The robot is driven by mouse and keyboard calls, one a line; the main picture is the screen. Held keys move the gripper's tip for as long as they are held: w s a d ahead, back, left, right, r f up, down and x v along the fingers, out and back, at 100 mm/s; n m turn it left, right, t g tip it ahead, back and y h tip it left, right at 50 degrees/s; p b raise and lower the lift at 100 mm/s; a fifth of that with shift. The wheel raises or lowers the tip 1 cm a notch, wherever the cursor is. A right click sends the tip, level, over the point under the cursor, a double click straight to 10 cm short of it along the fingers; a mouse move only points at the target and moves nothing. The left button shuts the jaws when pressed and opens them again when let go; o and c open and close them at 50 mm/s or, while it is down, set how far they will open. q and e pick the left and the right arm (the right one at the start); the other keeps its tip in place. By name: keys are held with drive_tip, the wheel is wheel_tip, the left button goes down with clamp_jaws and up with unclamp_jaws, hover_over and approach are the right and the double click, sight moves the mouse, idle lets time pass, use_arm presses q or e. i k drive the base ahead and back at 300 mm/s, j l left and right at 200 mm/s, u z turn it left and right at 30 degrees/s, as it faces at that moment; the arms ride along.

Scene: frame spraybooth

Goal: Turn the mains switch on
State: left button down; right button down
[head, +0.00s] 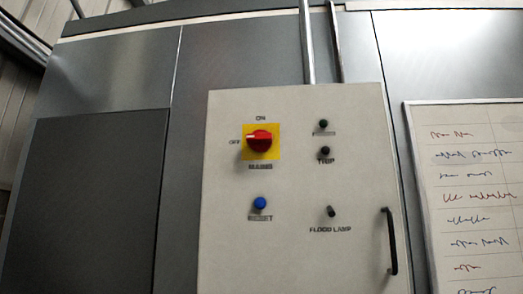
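The mains switch (260,141) is a red rotary knob on a yellow square plate, at the upper left of a pale control cabinet door (290,255). "ON" is printed above it, "OFF" to its left and "MAINS" below. The knob's handle lies about level, with a pale mark at its left end towards "OFF". Neither of my grippers is in the head view, and nothing covers the switch.
Below the switch is a blue reset button (260,203). To the right are two dark round indicators (325,151) and a flood lamp toggle (331,211). A black door handle (391,241) stands out at the right edge. A whiteboard (466,200) hangs further right.

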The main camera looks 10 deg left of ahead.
sight(260, 141)
drive_tip(key=i+l+u, duration=0.35)
drive_tip(key=i+l, duration=0.15)
drive_tip(key=l, duration=0.2)
drive_tip(key=i+l+u, duration=0.15)
drive_tip(key=l, duration=0.25)
